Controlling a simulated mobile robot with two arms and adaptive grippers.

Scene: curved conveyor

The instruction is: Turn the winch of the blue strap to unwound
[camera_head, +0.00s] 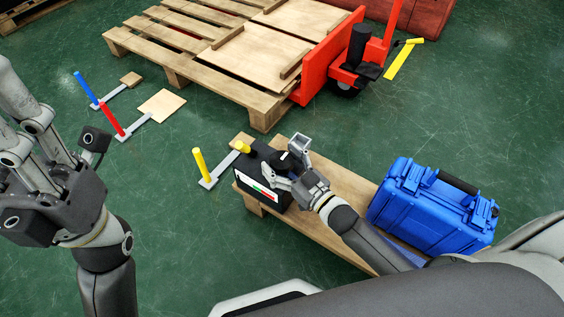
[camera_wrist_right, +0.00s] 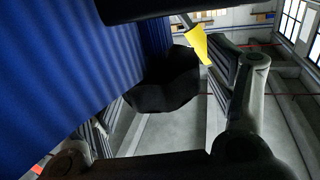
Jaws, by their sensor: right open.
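A blue-handled crank-like piece (camera_head: 86,88) with a flat grey bar stands at the upper left in the head view, by a small wooden block. No blue strap can be made out for certain. A ribbed blue surface (camera_wrist_right: 55,75) fills the left of the right wrist view; I cannot tell what it is. Beside it is a dark rounded part (camera_wrist_right: 165,88). My right gripper (camera_head: 287,160) is open, over a black box (camera_head: 255,175) on the wooden bench. It partly covers the box; contact is unclear. My left gripper (camera_head: 72,145) is open and empty at the left.
A red-handled piece (camera_head: 110,119) and a yellow-handled piece (camera_head: 199,165) stand nearby on the green floor. A blue case (camera_head: 430,205) lies on the wooden bench (camera_head: 330,228). A pallet (camera_head: 180,70) and a red pallet jack (camera_head: 325,55) are behind.

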